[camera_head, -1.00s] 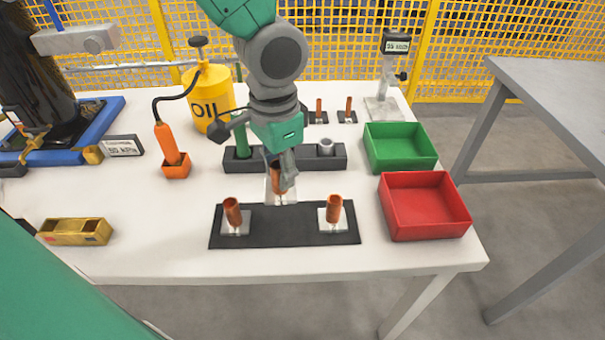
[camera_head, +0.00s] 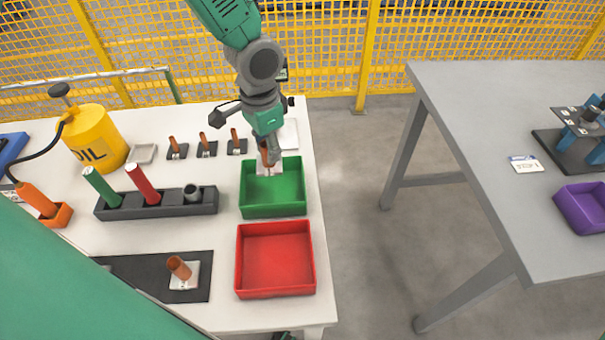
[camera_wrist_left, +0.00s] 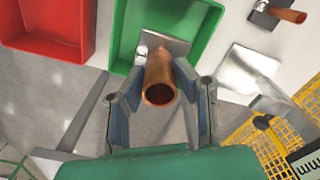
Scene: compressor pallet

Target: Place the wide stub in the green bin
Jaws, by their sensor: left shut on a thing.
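My left gripper (camera_head: 267,152) is shut on a copper stub with a pale square base plate, which I take to be the wide stub (camera_head: 264,157). I hold it upright over the back part of the green bin (camera_head: 272,203). In the left wrist view the copper tube (camera_wrist_left: 160,82) sits between both fingers, with its plate in front of the green bin (camera_wrist_left: 122,35). I cannot tell whether the plate touches the bin.
A red bin (camera_head: 275,262) stands in front of the green one. A dark rack (camera_head: 170,204) stands left of the bins. Another copper stub (camera_head: 179,268) stands on the black mat (camera_head: 140,272). Small stubs (camera_head: 204,143) line the back. A grey table (camera_head: 470,110) is across a gap.

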